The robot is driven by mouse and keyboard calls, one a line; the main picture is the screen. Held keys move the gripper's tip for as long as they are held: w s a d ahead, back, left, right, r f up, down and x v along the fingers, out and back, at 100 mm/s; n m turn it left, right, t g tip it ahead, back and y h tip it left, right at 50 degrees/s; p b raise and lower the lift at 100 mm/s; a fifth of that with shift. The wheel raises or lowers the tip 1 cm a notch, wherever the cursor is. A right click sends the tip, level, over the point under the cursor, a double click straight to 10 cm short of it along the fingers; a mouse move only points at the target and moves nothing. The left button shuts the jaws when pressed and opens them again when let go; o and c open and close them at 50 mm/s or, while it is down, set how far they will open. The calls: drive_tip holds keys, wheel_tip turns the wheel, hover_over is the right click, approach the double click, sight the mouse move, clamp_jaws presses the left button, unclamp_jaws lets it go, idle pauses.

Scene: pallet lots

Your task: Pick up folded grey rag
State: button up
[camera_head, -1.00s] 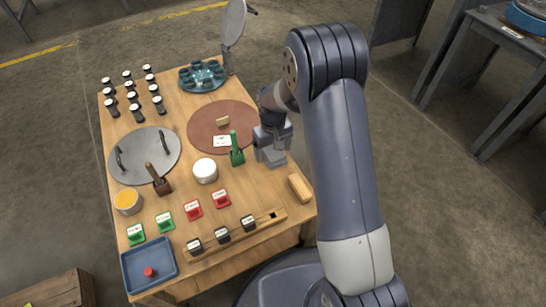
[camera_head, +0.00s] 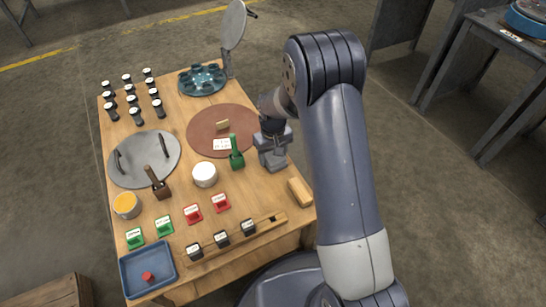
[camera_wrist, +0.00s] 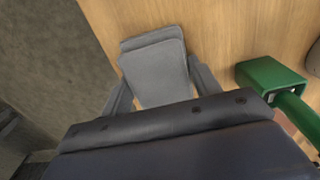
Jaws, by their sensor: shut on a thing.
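The folded grey rag (camera_wrist: 155,68) shows in the wrist view as a flat grey pad with rounded corners and a fold along its far edge. My gripper (camera_wrist: 160,95) has a finger on each side of it and is shut on it, close to the wooden table top. In the head view my gripper (camera_head: 272,160) is at the right edge of the table, right of the green-handled tool. There the rag is hard to tell apart from the grey fingers.
The green-handled tool (camera_head: 236,155) stands close left of my gripper; its green block (camera_wrist: 268,78) shows in the wrist view. A white round tub (camera_head: 204,175), a brown round mat (camera_head: 205,138) and a wooden block (camera_head: 300,192) are near. The table's right edge is close.

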wheel_tip(320, 180, up, 10)
drive_tip(key=p, duration=0.3)
drive_tip(key=shift+p, duration=0.4)
drive_tip(key=o, duration=0.5)
drive_tip(key=c, duration=0.4)
drive_tip(key=shift+r, duration=0.1)
